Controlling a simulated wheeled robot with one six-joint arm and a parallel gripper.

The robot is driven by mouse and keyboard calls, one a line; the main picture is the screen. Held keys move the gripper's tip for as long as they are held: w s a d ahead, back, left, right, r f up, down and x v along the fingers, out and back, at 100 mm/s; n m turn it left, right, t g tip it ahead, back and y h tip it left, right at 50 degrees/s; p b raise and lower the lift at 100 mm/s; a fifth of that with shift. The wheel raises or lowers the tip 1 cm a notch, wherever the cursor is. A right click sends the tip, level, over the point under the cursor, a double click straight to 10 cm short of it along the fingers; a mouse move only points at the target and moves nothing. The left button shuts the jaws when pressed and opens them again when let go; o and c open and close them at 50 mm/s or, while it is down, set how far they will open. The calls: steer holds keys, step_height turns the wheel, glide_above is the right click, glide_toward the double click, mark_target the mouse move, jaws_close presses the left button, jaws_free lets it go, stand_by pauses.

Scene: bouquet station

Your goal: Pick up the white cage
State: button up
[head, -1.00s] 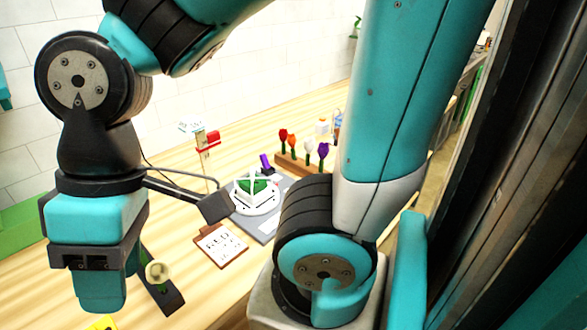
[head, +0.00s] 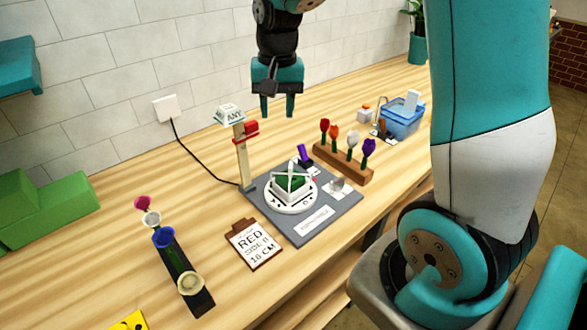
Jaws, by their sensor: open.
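The white cage (head: 306,183) is an open frame with crossing bars over a green block (head: 288,184). It sits on a round white base (head: 292,204) on a grey mat (head: 332,215). My gripper (head: 277,105) hangs above and behind the cage, near the wall, with its two teal fingers pointing down. The fingers are apart with nothing between them. The gripper is clear of the cage.
A post with a red clamp (head: 247,131) and a white sign (head: 229,114) stands left of the cage. A wooden rack (head: 343,163) of several tulips and a blue bin (head: 402,121) are to the right. A clipboard (head: 254,244) lies in front.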

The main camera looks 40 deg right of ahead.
steer(key=w+d+f+m, duration=0.2)
steer(key=d, duration=0.2)
steer(key=p, duration=0.4)
glide_above(291, 165)
steer(key=shift+h, duration=0.3)
steer(key=f, duration=0.7)
steer(key=w+f, duration=0.1)
steer(key=f, duration=0.2)
steer(key=shift+a+f, duration=0.2)
steer(key=shift+f, duration=0.1)
steer(key=shift+s+d+f+p, duration=0.1)
steer(key=shift+s+f+p, duration=0.35)
steer(key=shift+f, duration=1)
steer(key=shift+d+f+p, duration=0.1)
steer(key=shift+f+p, duration=0.65)
steer(key=shift+f, duration=0.65)
steer(key=shift+c, duration=0.2)
jaws_close()
